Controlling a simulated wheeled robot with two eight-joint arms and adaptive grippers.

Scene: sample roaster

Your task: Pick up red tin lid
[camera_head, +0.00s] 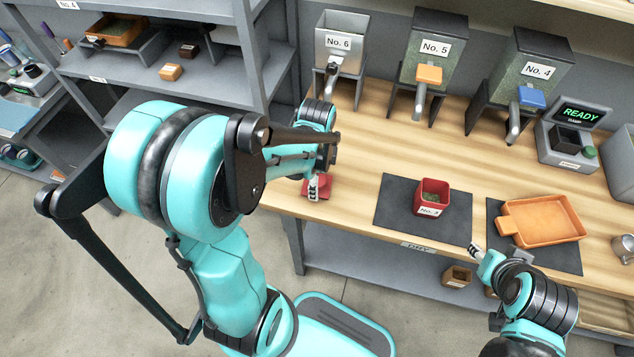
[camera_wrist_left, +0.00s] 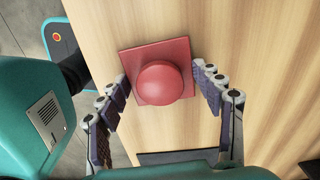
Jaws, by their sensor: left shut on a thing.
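The red tin lid (camera_head: 324,192) is at the left front of the wooden counter. In the left wrist view the lid (camera_wrist_left: 163,80) is a square red plate with a round knob. My left gripper (camera_head: 314,186) is at the lid, its fingers shut on two opposite sides of it. I cannot tell whether the lid is off the counter. The open red tin (camera_head: 432,197), labelled No. 3, stands upright on a dark mat to the right. My right gripper (camera_head: 476,250) is near the counter's front edge, away from the lid; its opening is unclear.
An orange tray (camera_head: 541,221) lies on a second dark mat (camera_head: 566,258). Hoppers No. 6 (camera_head: 341,42), No. 5 (camera_head: 436,47) and No. 4 (camera_head: 537,71) line the back. Bare counter lies between the lid and hoppers.

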